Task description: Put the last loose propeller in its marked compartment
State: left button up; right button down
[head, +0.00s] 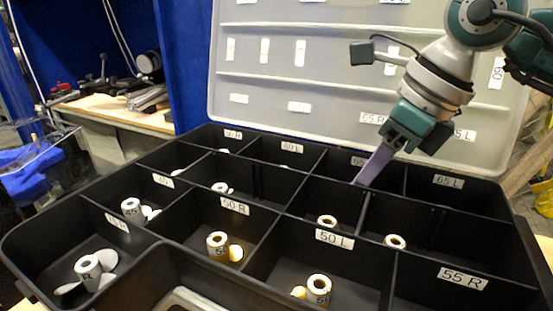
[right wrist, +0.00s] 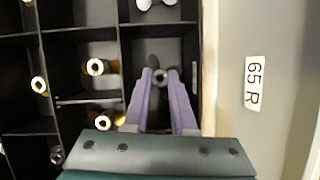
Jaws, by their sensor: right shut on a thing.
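My right gripper (head: 368,178) reaches down from the upper right into the back part of the black compartment case (head: 160,262). The fingers (right wrist: 161,80) are over a dark compartment beside the lid label "65 R" (right wrist: 255,83). In the head view the held propeller and the fingertips' lower ends are hidden. I cannot tell whether the propeller touches the compartment floor. My left gripper is not in view.
Other propellers stand in the case, including one at the front left (head: 87,268) and one at the front middle (head: 319,288). Thin dividers separate the compartments. The open grey lid (head: 330,75) rises behind, close to my right gripper. The front right compartment looks empty.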

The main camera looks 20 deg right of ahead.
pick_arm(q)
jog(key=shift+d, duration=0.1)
pick_arm(e)
jog(key=shift+f, duration=0.2)
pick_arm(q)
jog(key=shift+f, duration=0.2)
pick_arm(e)
jog(key=shift+f, duration=0.15)
jog(key=c, duration=1)
grip_release()
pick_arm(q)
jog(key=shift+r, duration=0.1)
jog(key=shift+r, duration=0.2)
pick_arm(e)
jog(key=shift+r, duration=0.35)
pick_arm(q)
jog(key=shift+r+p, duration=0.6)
jog(key=shift+p, duration=0.2)
pick_arm(e)
jog(key=v, duration=1.1)
jog(key=shift+s+d+r, duration=0.15)
jog(key=shift+s+r, duration=0.05)
jog(key=shift+r, duration=0.1)
